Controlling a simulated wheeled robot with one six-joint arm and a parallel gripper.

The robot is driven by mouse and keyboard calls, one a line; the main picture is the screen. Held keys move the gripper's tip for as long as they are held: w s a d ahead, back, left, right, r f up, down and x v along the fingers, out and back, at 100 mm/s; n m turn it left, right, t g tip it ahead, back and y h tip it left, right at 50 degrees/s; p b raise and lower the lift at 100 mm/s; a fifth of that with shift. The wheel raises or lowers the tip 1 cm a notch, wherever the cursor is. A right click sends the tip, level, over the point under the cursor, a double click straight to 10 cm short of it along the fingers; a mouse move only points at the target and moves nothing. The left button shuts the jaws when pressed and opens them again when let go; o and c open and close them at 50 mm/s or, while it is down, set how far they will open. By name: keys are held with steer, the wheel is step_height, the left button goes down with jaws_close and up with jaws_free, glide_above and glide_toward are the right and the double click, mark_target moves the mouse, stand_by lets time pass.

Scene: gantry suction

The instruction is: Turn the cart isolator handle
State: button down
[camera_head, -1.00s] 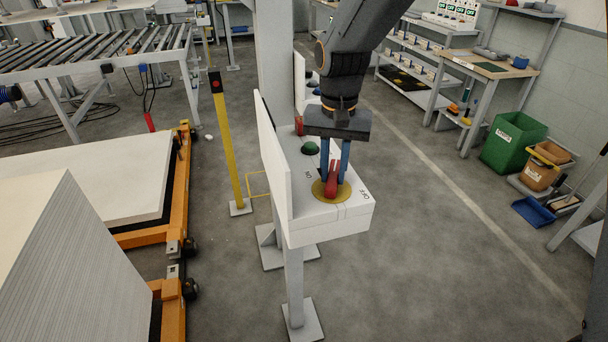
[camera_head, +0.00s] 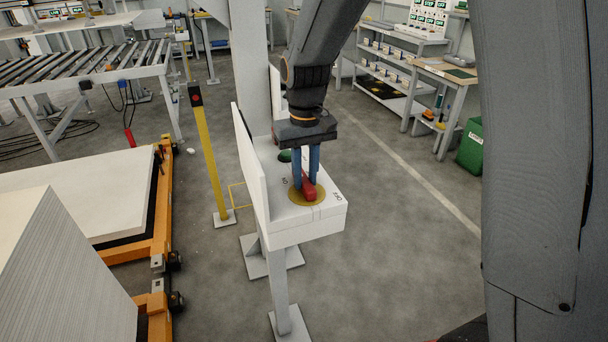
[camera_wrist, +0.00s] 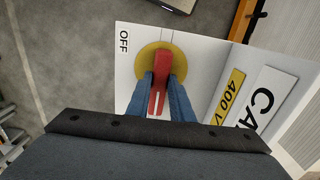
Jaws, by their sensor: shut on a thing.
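The red isolator handle (camera_head: 309,192) sits on a round yellow plate (camera_head: 296,197) on top of the white control box (camera_head: 300,232). My gripper (camera_head: 308,180) points down from above, its two blue fingers shut on the handle, one on each side. In the wrist view the red handle (camera_wrist: 160,75) shows between the fingers over the yellow disc (camera_wrist: 181,57). An "OFF" mark (camera_wrist: 124,42) is printed on the box to the left there. The handle does not point straight at this mark. The fingers hide part of the handle.
A green button (camera_head: 284,156) sits behind the handle. A white upright panel (camera_head: 249,160) stands along the box's left side. A yellow post (camera_head: 208,155) and an orange-framed pallet stand (camera_head: 165,200) are to the left. The floor right of the box is clear.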

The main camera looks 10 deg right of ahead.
mark_target(305, 181)
steer(key=c, duration=1.6)
jaws_free()
steer(key=shift+o, duration=0.2)
steer(key=shift+r, duration=0.1)
steer(key=shift+r+b, duration=1.1)
steer(key=shift+r, duration=2.75)
steer(key=shift+m+t, duration=0.7)
steer(key=s+d+f, duration=0.3)
steer(key=s+d, duration=0.1)
steer(key=s+d+f, duration=0.2)
steer(key=d, duration=0.1)
steer(key=shift+f, duration=0.35)
steer(key=s+d+f+m+b, duration=0.1)
steer(key=s+d+f+b, duration=0.1)
steer(key=s+d+f, duration=0.2)
steer(key=shift+s+f, duration=1.8)
steer(key=shift+s, duration=0.25)
